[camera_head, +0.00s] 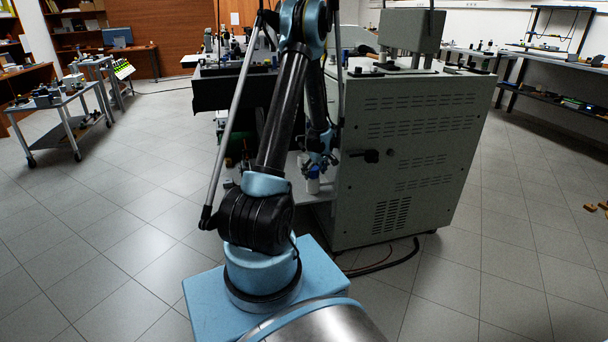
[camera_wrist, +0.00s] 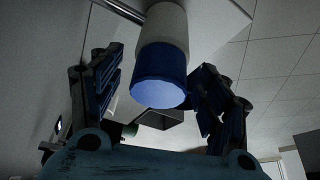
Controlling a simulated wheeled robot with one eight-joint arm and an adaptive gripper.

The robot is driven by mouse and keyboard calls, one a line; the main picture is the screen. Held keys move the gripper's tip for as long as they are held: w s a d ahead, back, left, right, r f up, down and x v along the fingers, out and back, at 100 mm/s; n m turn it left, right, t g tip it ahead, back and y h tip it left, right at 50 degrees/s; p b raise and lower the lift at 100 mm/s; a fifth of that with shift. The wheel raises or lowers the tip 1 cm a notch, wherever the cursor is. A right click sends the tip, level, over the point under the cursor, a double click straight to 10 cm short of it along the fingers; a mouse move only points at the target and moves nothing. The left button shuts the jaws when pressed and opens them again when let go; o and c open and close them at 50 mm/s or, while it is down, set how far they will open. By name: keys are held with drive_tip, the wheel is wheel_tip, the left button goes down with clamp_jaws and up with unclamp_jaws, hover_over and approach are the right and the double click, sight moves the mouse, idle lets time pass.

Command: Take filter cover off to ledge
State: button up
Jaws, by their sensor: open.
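A filter, a white cylinder (camera_wrist: 166,24) with a blue cover (camera_wrist: 160,76) on its near end, shows in the middle of the wrist view. My gripper (camera_wrist: 157,68) is open, with one dark finger on each side of the blue cover. I see a gap on the left; on the right the finger looks close to the cover, and I cannot tell if it touches. In the head view my gripper (camera_head: 320,160) is at the side of the grey cabinet, just above the white cylinder (camera_head: 313,186). A pale ledge (camera_head: 312,197) lies under it. The cover is mostly hidden there.
The large grey cabinet (camera_head: 400,150) stands close on the right of my gripper. Dark hoses (camera_head: 385,262) lie on the floor at its foot. A cart (camera_head: 66,125) stands at the far left and a bench (camera_head: 540,68) at the right.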

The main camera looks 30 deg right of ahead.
drive_tip(key=shift+c, duration=0.4)
drive_tip(key=c, duration=1.1)
